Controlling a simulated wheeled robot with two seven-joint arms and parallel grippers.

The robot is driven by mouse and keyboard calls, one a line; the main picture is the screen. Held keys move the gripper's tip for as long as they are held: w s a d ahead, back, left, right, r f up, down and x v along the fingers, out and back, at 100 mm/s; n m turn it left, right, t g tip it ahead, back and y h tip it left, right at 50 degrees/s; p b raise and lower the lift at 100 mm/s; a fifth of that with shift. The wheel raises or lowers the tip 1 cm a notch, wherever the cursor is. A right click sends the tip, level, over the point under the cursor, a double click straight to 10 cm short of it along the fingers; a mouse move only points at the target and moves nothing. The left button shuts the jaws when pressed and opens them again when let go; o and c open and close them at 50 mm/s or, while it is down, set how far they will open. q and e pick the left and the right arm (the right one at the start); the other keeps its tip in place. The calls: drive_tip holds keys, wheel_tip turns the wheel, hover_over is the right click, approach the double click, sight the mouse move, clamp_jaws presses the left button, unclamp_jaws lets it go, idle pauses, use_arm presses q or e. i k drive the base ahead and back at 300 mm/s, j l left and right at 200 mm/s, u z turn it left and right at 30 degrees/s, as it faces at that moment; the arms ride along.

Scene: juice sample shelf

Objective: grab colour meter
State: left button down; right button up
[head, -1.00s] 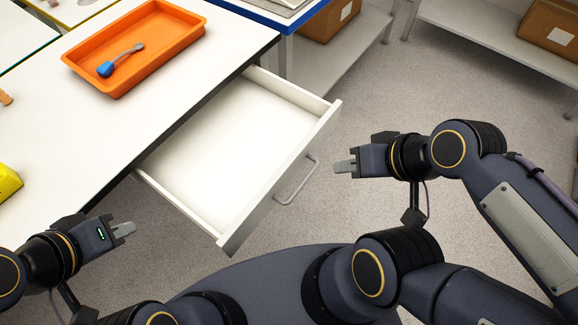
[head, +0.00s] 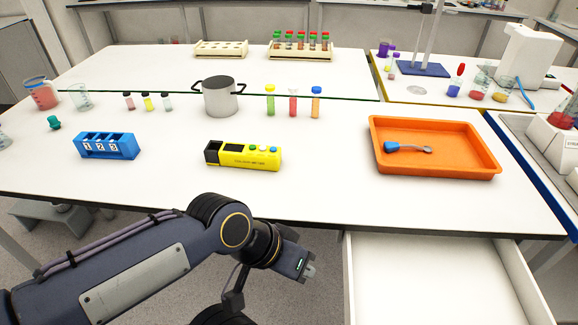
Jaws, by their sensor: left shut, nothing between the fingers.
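The yellow colour meter (head: 243,155) lies on the white bench near its front edge, in the middle of the head view. It has a dark block at its left end and coloured buttons at its right end. My left gripper (head: 310,270) is in front of the bench, below and to the right of the meter and apart from it. Its fingers are shut and hold nothing. My right gripper is out of view.
A blue numbered rack (head: 107,147), a steel pot (head: 220,97) and coloured vials (head: 293,103) stand left and behind.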

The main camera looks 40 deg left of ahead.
sight(216, 153)
drive_tip(key=u, duration=0.45)
drive_tip(key=k+u, duration=0.15)
drive_tip(key=u, duration=0.25)
drive_tip(key=k+u, duration=0.1)
drive_tip(key=u, duration=0.75)
drive_tip(key=j+z, duration=0.1)
drive_tip(key=z, duration=0.25)
drive_tip(key=i+j+z, duration=0.1)
drive_tip(key=z, duration=0.25)
drive_tip(key=j+z, duration=0.1)
drive_tip(key=z, duration=0.3)
drive_tip(key=i+j+z, duration=0.1)
drive_tip(key=j+z, duration=0.25)
drive_tip(key=j, duration=0.3)
drive_tip(key=j+z, duration=0.35)
drive_tip(key=j, duration=0.3)
drive_tip(key=j+u, duration=0.3)
drive_tip(key=i+j+u, duration=0.25)
drive_tip(key=j, duration=0.2)
drive_tip(key=j+u, duration=0.6)
drive_tip(key=i+l, duration=0.05)
